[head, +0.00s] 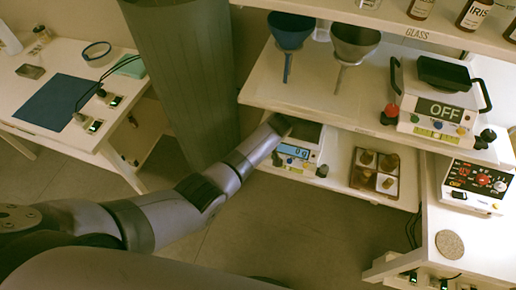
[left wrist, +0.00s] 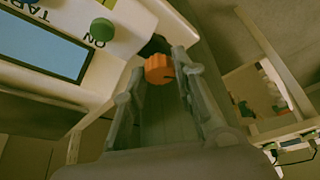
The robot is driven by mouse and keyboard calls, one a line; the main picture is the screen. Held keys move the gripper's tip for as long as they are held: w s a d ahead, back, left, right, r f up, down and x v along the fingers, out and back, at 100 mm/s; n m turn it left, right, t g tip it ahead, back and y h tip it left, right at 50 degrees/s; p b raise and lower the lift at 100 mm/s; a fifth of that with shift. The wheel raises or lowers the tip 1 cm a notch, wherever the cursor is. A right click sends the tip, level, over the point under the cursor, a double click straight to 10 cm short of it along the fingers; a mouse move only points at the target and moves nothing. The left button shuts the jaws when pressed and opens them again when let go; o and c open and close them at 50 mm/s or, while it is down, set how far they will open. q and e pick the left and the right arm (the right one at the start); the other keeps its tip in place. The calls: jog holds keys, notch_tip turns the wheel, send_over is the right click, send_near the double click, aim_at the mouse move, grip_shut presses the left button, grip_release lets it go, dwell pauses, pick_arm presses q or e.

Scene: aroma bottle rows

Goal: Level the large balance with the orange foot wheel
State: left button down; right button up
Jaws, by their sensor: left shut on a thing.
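The large balance (head: 295,153), white with a blue display, stands on the lower shelf in the head view. In the left wrist view its display (left wrist: 40,42) and a green button (left wrist: 102,30) fill the upper left. The orange foot wheel (left wrist: 158,68) sits beside a dark foot part, under the balance's edge. My left gripper (left wrist: 162,75) is shut on the wheel, one finger on each side. In the head view my left gripper (head: 281,126) reaches to the balance's left side and its fingertips are hard to see. The wheel is hidden there. My right gripper is in neither view.
The upper shelf (head: 330,98) overhangs the balance and holds two funnels and a device reading OFF (head: 437,108). A brown box with bottles (head: 375,172) stands right of the balance. A dark column (head: 185,70) rises behind my left arm. The floor in front is clear.

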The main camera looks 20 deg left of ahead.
pick_arm(q)
jog(key=c, duration=1.3)
grip_release()
